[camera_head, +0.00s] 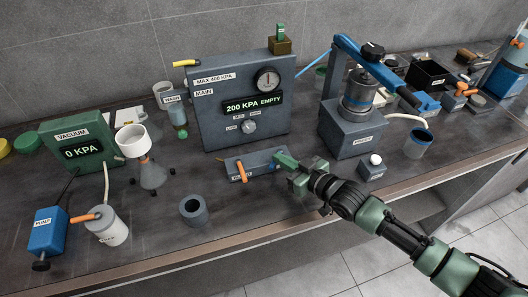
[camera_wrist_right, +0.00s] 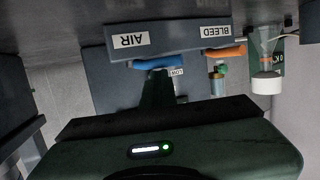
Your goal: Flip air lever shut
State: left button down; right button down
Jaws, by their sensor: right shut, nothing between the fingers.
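The grey valve block (camera_head: 262,166) lies on the bench in front of the main panel. In the right wrist view the block (camera_wrist_right: 180,40) shows upside down, with an AIR label (camera_wrist_right: 130,41) and a BLEED label (camera_wrist_right: 216,31). The blue air lever (camera_wrist_right: 155,63) lies along the block's edge under the AIR label. The orange bleed lever (camera_head: 242,171) points toward the bench front in the head view. My right gripper (camera_head: 282,160) is shut and empty. Its fingertips are at the blue lever, which they mostly hide in the head view; contact cannot be told. My left gripper is out of view.
The main panel (camera_head: 215,120) behind reads 200 KPA EMPTY. A grey press with a blue handle (camera_head: 350,132) stands right of the gripper, with a small white-knobbed box (camera_head: 372,171) before it. A grey ring (camera_head: 194,210) stands left.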

jog(key=shift+d+f, duration=0.15)
jog(key=shift+f, duration=0.1)
